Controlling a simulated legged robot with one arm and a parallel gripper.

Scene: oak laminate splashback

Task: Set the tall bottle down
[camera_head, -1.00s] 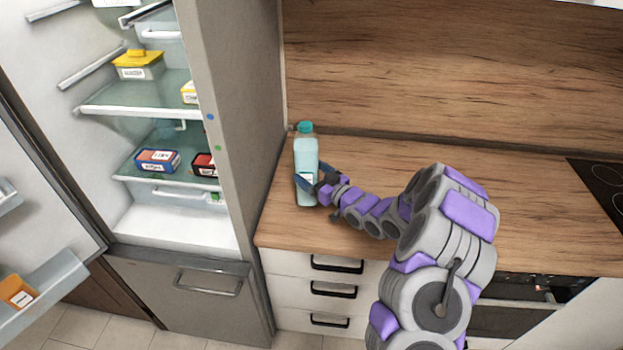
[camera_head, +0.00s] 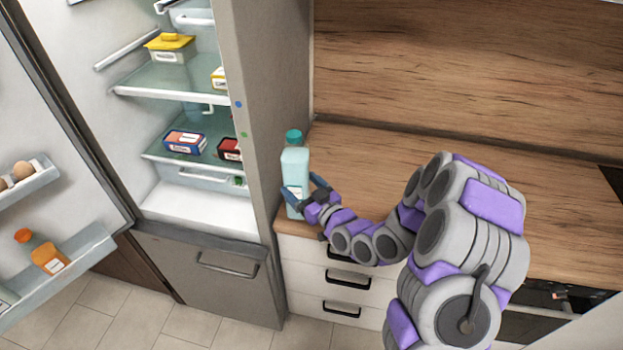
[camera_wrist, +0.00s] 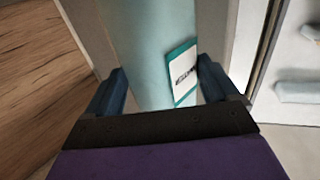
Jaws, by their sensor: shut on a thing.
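The tall bottle (camera_head: 295,168) is pale blue with a teal cap and a white label. It is upright at the left end of the wooden counter (camera_head: 400,165), close to the side of the fridge. My gripper (camera_head: 305,195) is shut around its lower half from the right.
The fridge (camera_head: 270,130) stands open just left of the bottle, with boxes on its glass shelves (camera_head: 170,85). Its open door holds an orange bottle (camera_head: 42,252) and eggs. The counter is clear to the right up to the dark hob (camera_head: 612,178). Drawers (camera_head: 345,280) lie below.

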